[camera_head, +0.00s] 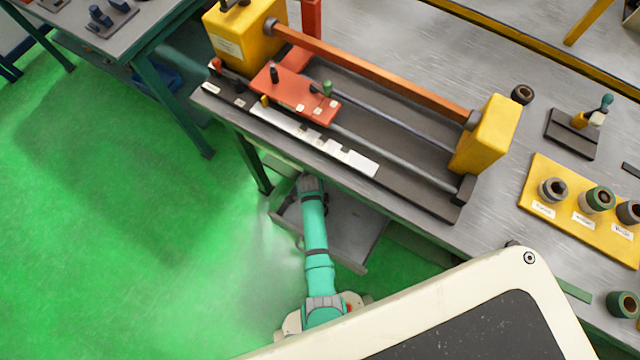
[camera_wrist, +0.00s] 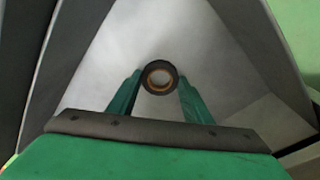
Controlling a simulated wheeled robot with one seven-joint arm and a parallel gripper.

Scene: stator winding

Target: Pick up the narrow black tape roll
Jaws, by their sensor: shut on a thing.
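A narrow black tape roll (camera_wrist: 158,77) with a brown inner ring shows in the wrist view, its round face toward the camera. My gripper (camera_wrist: 158,84) has its two green fingers on either side of the roll and is shut on it. A grey surface with sloping walls (camera_wrist: 215,60) lies behind the roll. In the head view my teal arm reaches to the front edge of the workbench; the fingers and the held roll cannot be made out there.
The workbench (camera_head: 400,215) carries a winding machine with yellow end blocks (camera_head: 486,135). A dark roll (camera_head: 522,94) lies behind it. A yellow board (camera_head: 538,178) at right holds several rolls; a green-rimmed roll (camera_head: 623,303) stands nearby. A grey tray (camera_head: 355,240) sits below the bench edge.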

